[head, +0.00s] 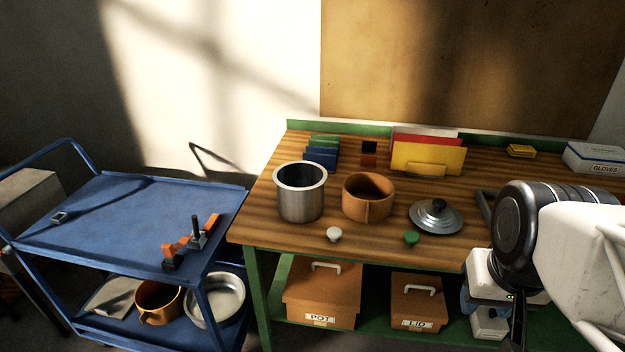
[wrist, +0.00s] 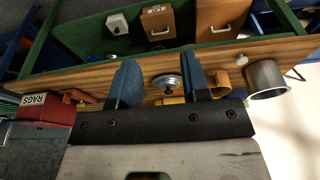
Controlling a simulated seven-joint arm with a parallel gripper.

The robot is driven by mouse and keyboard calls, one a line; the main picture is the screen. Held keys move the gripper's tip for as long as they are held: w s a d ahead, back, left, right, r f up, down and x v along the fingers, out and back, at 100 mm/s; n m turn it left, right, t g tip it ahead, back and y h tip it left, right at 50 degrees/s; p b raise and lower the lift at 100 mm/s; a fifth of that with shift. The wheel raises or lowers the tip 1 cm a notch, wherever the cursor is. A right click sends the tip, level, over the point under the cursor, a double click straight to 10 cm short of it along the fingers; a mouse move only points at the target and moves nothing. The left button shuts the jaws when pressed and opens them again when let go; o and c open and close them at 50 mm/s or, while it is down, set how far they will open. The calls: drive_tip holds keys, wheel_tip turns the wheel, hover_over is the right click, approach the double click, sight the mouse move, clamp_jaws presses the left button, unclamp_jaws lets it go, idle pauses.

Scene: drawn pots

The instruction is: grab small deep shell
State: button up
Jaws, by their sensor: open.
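A steel deep pot shell (head: 301,196) stands upright on the wooden bench, open at the top. A copper-coloured pot shell (head: 366,200), lower and wider-looking, stands to its right. I cannot tell for sure which one the task names. In the wrist view the steel shell (wrist: 267,80) is at the right, with the copper one (wrist: 219,84) beside it. My gripper (wrist: 160,66) is open with blue fingers and nothing between them. It is at the bench's right front, apart from both shells; the lid shows beyond the fingers.
A steel lid (head: 436,218) with a black knob lies right of the shells. A white knob (head: 334,234) and a green knob (head: 411,238) stand near the front edge. File holders (head: 428,157) stand behind. The blue cart (head: 120,215) at left carries an orange clamp (head: 190,243).

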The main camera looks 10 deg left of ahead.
drive_tip(key=shift+c, duration=0.6)
drive_tip(key=m+g, duration=0.2)
drive_tip(key=m, duration=1.6)
hover_over(301, 192)
drive_tip(key=a, duration=0.2)
drive_tip(key=f, duration=0.4)
drive_tip(key=shift+d+f, duration=0.25)
